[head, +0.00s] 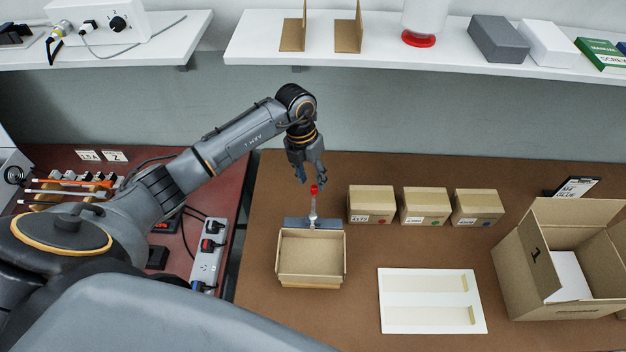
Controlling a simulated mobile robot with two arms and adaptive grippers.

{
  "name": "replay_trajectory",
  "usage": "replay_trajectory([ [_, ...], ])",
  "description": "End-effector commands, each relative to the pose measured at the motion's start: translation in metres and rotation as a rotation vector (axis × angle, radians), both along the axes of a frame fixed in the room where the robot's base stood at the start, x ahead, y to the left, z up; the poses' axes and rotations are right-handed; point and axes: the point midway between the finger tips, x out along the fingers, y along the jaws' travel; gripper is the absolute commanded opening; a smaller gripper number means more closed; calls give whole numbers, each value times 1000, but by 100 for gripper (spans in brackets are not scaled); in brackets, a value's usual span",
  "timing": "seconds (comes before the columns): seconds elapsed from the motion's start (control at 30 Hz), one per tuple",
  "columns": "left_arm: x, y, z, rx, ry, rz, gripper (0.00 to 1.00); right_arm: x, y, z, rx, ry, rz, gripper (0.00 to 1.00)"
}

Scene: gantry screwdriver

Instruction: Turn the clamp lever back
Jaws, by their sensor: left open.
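The clamp lever (313,201) is a short grey arm with a red knob on top. It stands upright at the back edge of a small open cardboard box (311,284), on a grey clamp bar (328,223). My left gripper (312,180) is open and points down just above and behind the red knob. I cannot tell whether its fingers touch the knob. My right gripper is not in view.
Several small closed boxes (424,222) stand in a row right of the clamp. A white panel (428,320) lies in front of them. A large open carton (525,284) stands at the right. A power strip (208,252) lies at the left.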

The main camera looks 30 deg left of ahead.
Motion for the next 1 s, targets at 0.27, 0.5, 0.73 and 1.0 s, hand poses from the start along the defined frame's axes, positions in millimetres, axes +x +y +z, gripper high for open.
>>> replay_trajectory([
  [0.27, 0, -5, -27, 0, 1, 0, 43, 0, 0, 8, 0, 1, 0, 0],
  [0.5, 0, -5, -30, 0, 0, 0, 43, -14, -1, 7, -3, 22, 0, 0],
  [0.73, 0, -5, -30, 1, 0, 0, 10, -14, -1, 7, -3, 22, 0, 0],
  [1.0, 0, -5, -30, 1, 0, 0, 0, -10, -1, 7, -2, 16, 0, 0],
])
